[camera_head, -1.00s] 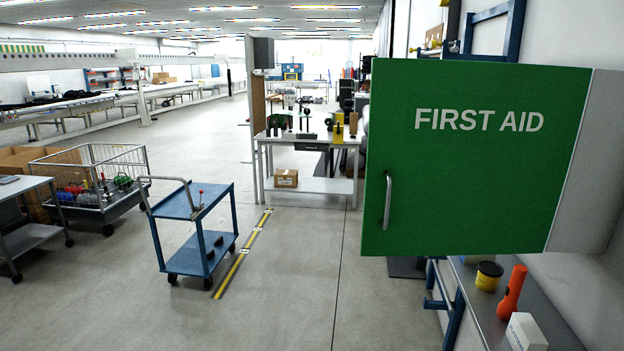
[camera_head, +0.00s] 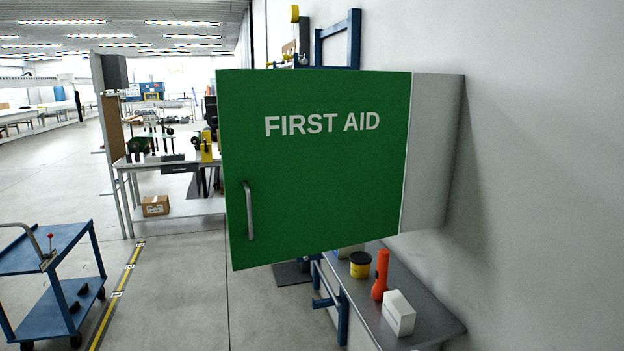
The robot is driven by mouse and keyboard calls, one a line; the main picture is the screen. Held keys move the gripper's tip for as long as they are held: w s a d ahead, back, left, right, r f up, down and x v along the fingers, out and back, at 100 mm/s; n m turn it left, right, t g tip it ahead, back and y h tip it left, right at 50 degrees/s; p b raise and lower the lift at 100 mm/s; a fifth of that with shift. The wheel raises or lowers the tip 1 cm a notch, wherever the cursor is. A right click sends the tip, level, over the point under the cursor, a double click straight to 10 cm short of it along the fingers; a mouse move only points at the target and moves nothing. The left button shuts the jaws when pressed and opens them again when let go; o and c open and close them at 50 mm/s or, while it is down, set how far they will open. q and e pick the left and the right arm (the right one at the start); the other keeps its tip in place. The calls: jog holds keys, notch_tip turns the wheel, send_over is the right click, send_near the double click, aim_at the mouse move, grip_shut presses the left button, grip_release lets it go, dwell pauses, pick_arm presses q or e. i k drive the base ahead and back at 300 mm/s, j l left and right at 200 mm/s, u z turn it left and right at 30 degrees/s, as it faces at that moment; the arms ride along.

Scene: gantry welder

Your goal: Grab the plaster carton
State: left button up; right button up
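No carton in view is marked as plaster. A green first aid cabinet door (camera_head: 310,165) fills the middle of the view, with a grey handle (camera_head: 249,210) on its left side. The grey cabinet side (camera_head: 432,150) shows at the right against the wall. Below it, a small white box (camera_head: 399,313) stands on a grey shelf (camera_head: 436,322); I cannot tell what it holds. The inside of the cabinet is hidden. Neither of my grippers is in view.
An orange flashlight (camera_head: 380,274) and a yellow and black tub (camera_head: 360,265) stand beside the white box. A blue cart (camera_head: 55,285) is at the left. A workbench (camera_head: 180,162) with a cardboard box (camera_head: 155,206) beneath stands behind. Floor between is clear.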

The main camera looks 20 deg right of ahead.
aim_at(396, 311)
jog(key=l+z, duration=0.15)
jog(key=z, duration=1.15)
jog(key=i+j, duration=0.05)
jog(key=j, duration=0.05)
